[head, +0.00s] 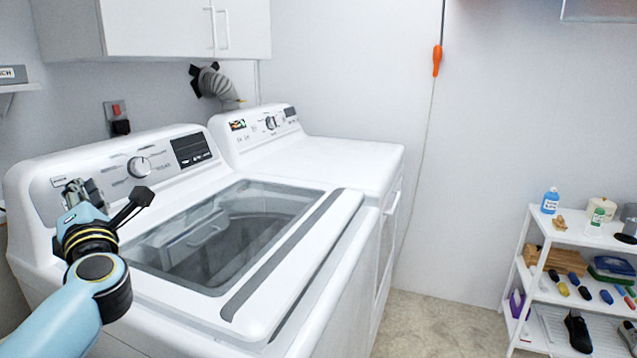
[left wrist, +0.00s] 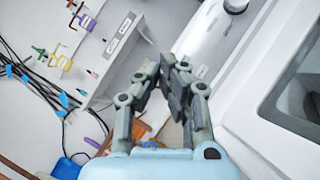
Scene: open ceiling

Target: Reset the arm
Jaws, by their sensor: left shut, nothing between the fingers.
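My left arm, light blue with black joints, comes in from the lower left of the head view. Its gripper (head: 82,190) is raised in front of the control panel of the near washing machine (head: 275,290). In the left wrist view the gripper (left wrist: 172,64) has its grey fingers together with nothing between them. I cannot tell from these views how far the fingers are from the machine's panel. My right arm and gripper do not show.
A second white machine (head: 350,155) stands beyond the washer. A white cabinet (head: 160,28) hangs above them. A shelf rack (head: 575,238) with bottles and tools stands at the right. Floor (head: 435,325) is clear between. Cables (left wrist: 40,85) show in the wrist view.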

